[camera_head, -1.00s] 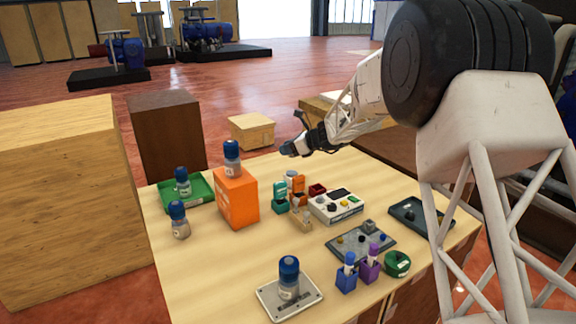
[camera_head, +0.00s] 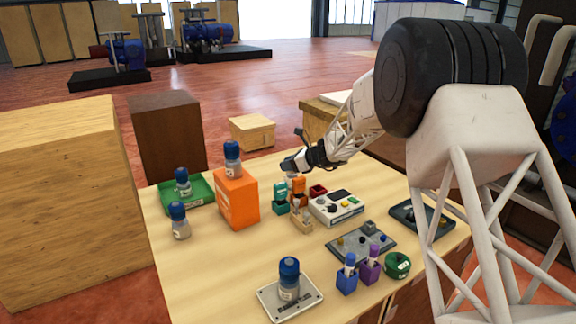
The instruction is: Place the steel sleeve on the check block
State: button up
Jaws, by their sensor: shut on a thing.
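My gripper (camera_head: 290,168) is above the middle of the table, just behind and above a teal holder (camera_head: 281,198) and an orange holder (camera_head: 298,189). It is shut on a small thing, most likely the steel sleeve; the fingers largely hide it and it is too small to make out. A pale grey piece (camera_head: 291,177) shows just under the fingertips; I cannot tell whether it touches them. I cannot pick out the check block for sure; a small tan wooden block (camera_head: 302,222) stands in front of the orange holder.
An orange box (camera_head: 237,199) with a blue-capped bottle (camera_head: 232,158) on top stands to the left. A white control box (camera_head: 337,208) and a grey plate (camera_head: 345,246) are to the right. Blue and purple holders stand in front.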

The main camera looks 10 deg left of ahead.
jog(key=shift+f, duration=0.3)
jog(key=o, duration=1)
jog(key=shift+r, duration=0.2)
jog(key=v, duration=1.2)
